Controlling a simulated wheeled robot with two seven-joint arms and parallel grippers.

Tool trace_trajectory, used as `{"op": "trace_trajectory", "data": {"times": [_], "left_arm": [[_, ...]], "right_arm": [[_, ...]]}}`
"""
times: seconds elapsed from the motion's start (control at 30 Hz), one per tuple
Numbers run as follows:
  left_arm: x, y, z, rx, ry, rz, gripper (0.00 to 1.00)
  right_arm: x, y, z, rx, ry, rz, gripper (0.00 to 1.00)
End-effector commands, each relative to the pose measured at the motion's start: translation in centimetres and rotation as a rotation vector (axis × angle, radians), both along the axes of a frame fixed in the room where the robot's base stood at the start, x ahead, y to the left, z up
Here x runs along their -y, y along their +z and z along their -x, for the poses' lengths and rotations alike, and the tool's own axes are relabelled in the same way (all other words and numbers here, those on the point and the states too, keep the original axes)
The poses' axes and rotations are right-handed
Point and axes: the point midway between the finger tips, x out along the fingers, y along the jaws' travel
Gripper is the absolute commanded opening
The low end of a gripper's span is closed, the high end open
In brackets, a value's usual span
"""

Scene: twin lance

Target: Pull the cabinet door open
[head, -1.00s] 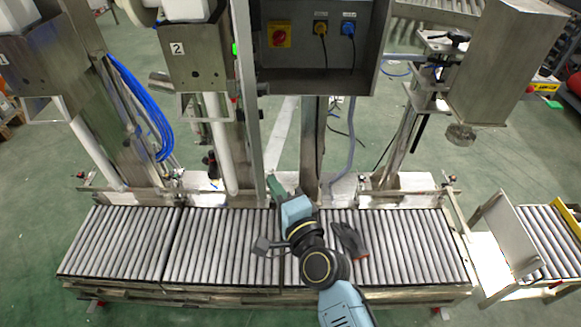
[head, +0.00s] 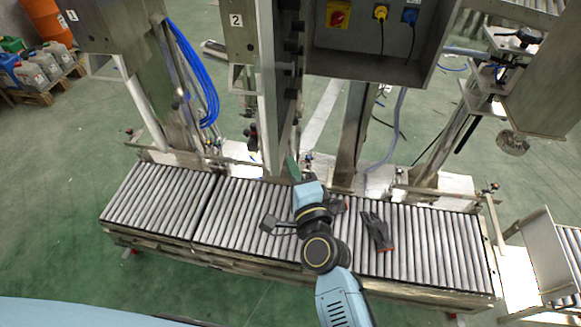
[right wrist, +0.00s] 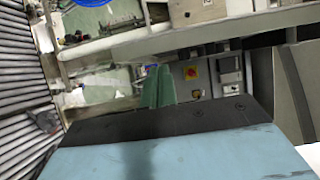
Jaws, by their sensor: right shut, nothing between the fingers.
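The grey cabinet (head: 352,62) stands at the top centre of the head view, with a red and yellow switch and yellow and blue plugs. The switch also shows small in the right wrist view (right wrist: 191,73). A tall narrow grey panel (head: 268,100) stands left of the cabinet; I cannot tell whether it is the door. No handle can be made out. My right gripper (head: 294,168) is below and left of the cabinet, its green fingers pointing up. The fingers are shut and empty in the right wrist view (right wrist: 157,88). My left gripper is out of view.
A roller conveyor (head: 240,215) runs across under the cabinet and my right arm. A metal post (head: 352,135) stands below the cabinet. Blue hoses (head: 200,75) hang at left. Green floor (head: 55,190) is clear at front left.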

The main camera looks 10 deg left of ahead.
Motion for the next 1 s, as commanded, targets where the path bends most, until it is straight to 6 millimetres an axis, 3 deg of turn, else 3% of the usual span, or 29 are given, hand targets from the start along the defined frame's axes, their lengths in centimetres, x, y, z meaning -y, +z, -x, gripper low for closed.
{"op": "trace_trajectory", "data": {"times": [0.2,0.4,0.6,1.0], "left_arm": [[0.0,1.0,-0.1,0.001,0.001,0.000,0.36],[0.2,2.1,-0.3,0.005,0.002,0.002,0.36],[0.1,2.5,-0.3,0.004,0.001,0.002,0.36],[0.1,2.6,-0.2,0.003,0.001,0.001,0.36]], "right_arm": [[3.2,0.1,0.6,-0.003,0.006,0.001,0.00],[1.5,0.2,5.3,-0.004,0.005,-0.002,0.00],[0.4,0.0,8.3,-0.002,0.005,0.000,0.00],[0.0,0.0,9.5,0.000,0.004,0.000,0.00]]}}
